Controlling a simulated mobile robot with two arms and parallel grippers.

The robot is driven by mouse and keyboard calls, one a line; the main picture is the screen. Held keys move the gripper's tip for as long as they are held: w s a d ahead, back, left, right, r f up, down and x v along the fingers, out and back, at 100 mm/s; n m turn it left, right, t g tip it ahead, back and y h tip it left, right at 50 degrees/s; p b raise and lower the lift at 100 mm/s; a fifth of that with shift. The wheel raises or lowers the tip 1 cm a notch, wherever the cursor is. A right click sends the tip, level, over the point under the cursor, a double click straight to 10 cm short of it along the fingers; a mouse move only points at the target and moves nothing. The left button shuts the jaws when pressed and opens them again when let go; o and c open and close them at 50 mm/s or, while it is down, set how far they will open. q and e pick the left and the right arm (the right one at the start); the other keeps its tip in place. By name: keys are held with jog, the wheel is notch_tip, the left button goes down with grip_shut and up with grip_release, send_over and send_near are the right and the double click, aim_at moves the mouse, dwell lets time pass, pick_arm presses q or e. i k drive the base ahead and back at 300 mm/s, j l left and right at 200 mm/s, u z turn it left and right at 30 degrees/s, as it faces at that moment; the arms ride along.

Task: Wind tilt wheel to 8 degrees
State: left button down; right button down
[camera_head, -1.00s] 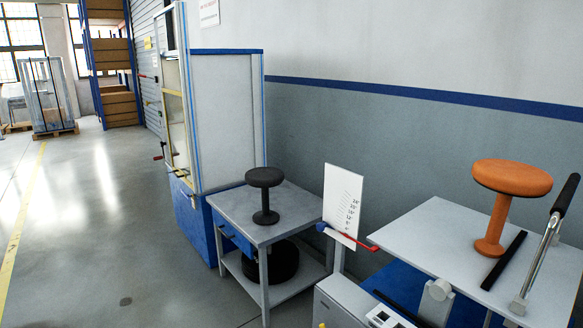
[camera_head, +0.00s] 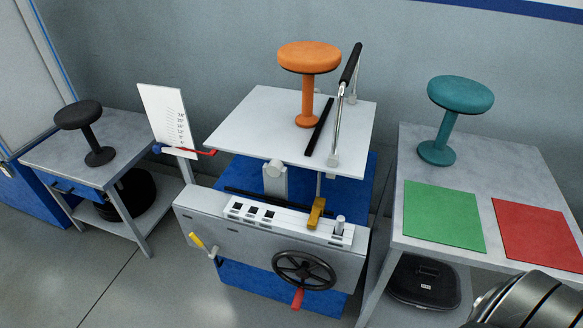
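A black spoked handwheel (camera_head: 304,270) with a red handle (camera_head: 297,299) hanging at its bottom is on the front of the grey test machine (camera_head: 270,240). The machine's white tilting plate (camera_head: 245,130) carries an orange stool (camera_head: 309,60). A white scale card (camera_head: 158,100) with small numbers stands at the plate's left. A red pointer (camera_head: 200,152) lies across the card's lower edge, below the printed numbers; its exact reading is too small to tell. Neither gripper is in view; only a dark metallic part of my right arm shows at the bottom right corner.
A yellow-handled crank (camera_head: 203,245) sits left of the wheel. A yellow lever (camera_head: 316,213) is on the panel above. A right table (camera_head: 530,160) holds a teal stool (camera_head: 460,97) and green (camera_head: 444,216) and red (camera_head: 538,236) mats. A left table (camera_head: 125,130) holds a black stool (camera_head: 79,116).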

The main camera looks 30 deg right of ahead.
aim_at(304, 271)
jog(key=z, duration=1)
